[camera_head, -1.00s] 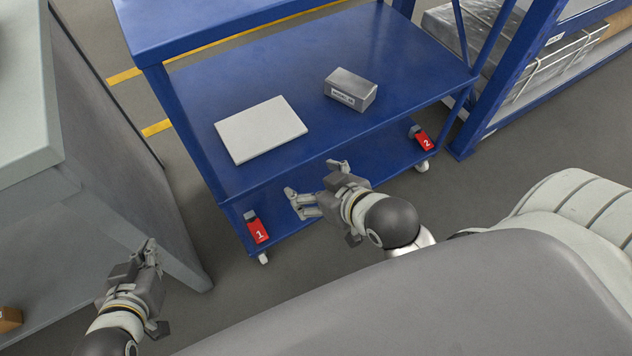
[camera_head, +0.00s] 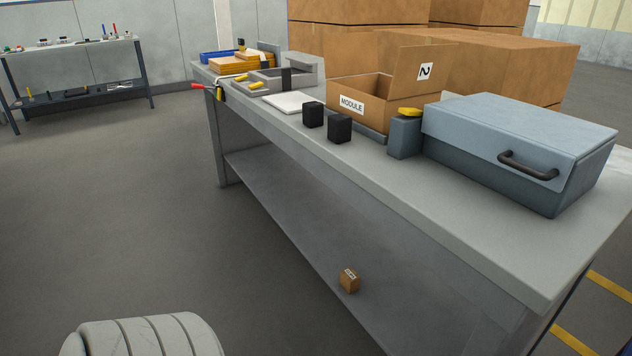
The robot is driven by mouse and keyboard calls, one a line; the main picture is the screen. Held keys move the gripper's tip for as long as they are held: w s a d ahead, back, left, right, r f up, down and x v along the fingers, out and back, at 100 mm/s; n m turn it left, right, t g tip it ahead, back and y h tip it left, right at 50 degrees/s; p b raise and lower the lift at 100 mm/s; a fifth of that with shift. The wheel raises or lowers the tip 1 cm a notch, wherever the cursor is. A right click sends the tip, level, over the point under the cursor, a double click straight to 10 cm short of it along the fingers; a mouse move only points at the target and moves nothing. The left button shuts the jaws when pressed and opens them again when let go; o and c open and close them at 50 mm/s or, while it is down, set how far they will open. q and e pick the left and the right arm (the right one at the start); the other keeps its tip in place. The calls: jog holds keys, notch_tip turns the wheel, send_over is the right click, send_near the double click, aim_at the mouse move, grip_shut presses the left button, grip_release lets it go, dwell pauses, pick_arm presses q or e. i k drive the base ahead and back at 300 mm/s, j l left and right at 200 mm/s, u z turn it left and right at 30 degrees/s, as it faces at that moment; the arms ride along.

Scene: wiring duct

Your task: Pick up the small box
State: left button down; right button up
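A small brown cardboard box (camera_head: 349,281) with a white label sits on the lower shelf (camera_head: 290,215) of the grey workbench, toward its near end. Nothing touches it. On the bench top stands a larger open cardboard box (camera_head: 362,104) marked MODULE, with a raised flap marked 2. Neither of my grippers shows in the head view now, so their states are hidden.
The grey bench top (camera_head: 480,225) carries a blue-grey case (camera_head: 500,145) with a dark handle, two black blocks (camera_head: 326,122) and some tools. Large cartons (camera_head: 500,62) stand behind.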

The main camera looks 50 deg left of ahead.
aim_at(350, 279)
jog(key=u, duration=1.35)
jog(key=i, duration=0.05)
